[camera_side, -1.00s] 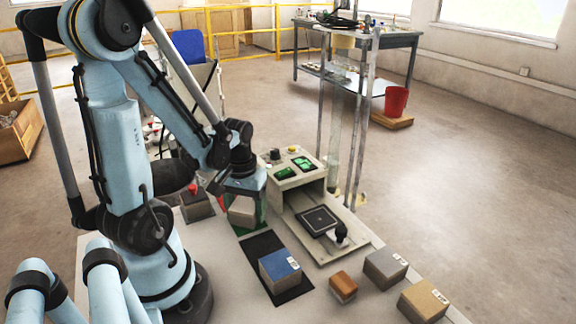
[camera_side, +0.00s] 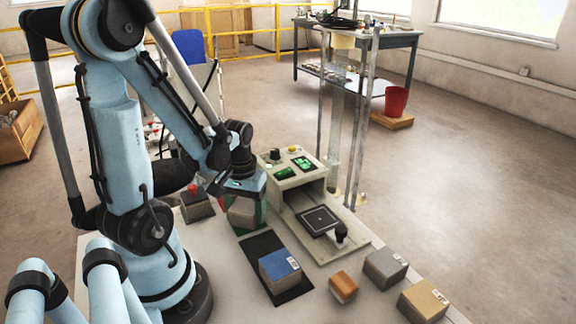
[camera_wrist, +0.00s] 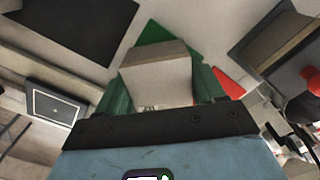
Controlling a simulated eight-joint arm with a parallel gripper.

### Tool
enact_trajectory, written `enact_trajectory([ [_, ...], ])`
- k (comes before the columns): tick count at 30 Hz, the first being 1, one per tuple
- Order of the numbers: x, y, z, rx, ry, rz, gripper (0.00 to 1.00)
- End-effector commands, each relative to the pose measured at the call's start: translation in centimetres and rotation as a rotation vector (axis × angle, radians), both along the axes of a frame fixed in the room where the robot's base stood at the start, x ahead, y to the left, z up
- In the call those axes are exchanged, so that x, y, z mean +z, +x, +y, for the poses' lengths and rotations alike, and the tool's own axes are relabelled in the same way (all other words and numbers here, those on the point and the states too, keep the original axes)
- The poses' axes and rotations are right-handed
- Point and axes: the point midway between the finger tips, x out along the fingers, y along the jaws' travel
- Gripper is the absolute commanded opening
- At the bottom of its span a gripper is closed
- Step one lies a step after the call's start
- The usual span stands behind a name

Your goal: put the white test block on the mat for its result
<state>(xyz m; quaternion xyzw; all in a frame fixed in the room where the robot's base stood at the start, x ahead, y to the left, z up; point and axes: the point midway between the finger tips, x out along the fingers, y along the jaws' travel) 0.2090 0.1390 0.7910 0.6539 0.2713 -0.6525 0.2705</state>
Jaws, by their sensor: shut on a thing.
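The white test block (camera_side: 242,213) is held in my gripper (camera_wrist: 160,88). In the wrist view the pale block (camera_wrist: 157,75) sits between two green fingers. A green mat (camera_wrist: 158,31) shows beyond the block, and part of it shows below the block in the side view (camera_side: 240,231). I cannot tell whether the block touches it. A red mat (camera_wrist: 229,83) shows to the right in the wrist view, partly hidden by a finger.
A tester (camera_side: 292,177) with green displays and a dark square plate (camera_side: 319,220) stands to the right. A box with a red button (camera_side: 196,205) is left of my gripper. Orange (camera_side: 343,287), grey (camera_side: 385,267) and tan (camera_side: 423,300) blocks stand along the front right edge.

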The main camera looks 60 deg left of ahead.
Motion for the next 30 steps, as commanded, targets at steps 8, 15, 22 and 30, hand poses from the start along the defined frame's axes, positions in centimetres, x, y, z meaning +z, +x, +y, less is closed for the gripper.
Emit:
enact_trajectory([
  [8,-0.21,0.02,0.02,0.0,0.0,0.0,0.15],
  [15,-0.41,0.02,0.02,0.0,0.0,0.0,0.74],
  [22,-0.4,0.01,0.01,0.0,0.0,0.0,0.98],
  [30,-0.41,0.01,0.01,0.0,0.0,0.0,1.0],
])
